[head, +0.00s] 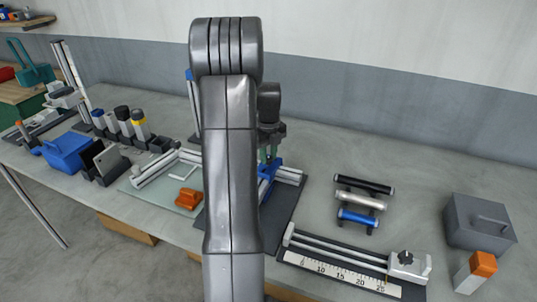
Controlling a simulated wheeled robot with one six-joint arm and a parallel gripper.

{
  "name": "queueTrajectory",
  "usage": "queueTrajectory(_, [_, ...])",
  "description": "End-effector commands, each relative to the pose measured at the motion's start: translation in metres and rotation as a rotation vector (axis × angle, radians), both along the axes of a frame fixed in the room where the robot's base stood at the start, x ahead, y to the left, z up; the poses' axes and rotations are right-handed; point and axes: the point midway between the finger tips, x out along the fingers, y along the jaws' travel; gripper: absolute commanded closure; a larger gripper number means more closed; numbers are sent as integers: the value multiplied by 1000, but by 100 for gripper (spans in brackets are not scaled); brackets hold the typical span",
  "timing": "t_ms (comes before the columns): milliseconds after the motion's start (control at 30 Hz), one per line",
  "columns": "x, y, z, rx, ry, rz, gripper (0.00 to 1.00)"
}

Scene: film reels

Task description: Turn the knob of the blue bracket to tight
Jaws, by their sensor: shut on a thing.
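The blue bracket (266,174) sits at a metal rail on a dark mat, just right of my arm, which hides part of it. My gripper (269,154) points down directly over the bracket, its fingers shut on what appears to be the bracket's knob. The knob is too small and too covered by the fingers to make out, so its turn position cannot be told.
An orange block (188,198) lies on a pale plate left of my arm. Black, silver and blue handles (358,217) lie to the right. A ruler jig (340,272) stands at the front right, near a grey box (480,222). Free tabletop lies behind the handles.

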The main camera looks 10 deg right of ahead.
Motion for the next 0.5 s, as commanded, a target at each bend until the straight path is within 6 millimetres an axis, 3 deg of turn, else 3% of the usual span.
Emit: queueTrajectory(500, [0,0,0,-1,-1,-371,97])
